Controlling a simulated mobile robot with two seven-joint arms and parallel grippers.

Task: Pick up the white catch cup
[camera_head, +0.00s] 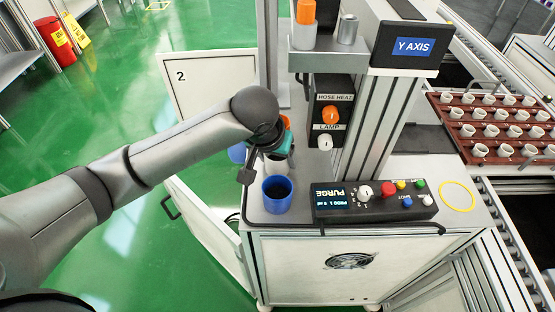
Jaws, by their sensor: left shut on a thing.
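My left arm reaches in from the left, and its left gripper (280,148) is over the white cabinet top, pointing down and partly hidden by its own wrist. It is shut on what looks like the white catch cup (277,166), a pale cup with a dark inside, mostly hidden behind the gripper and a blue cup. I cannot tell whether the cup touches the cabinet top. My right gripper is not in view.
A blue cup (277,194) stands just in front of the gripper. Another blue thing (237,153) shows behind my wrist. The PURGE control box (372,201) is to the right. The HOSE HEAT and LAMP box (331,110) and a metal column (372,120) stand behind. An open cabinet door (205,228) is at the left.

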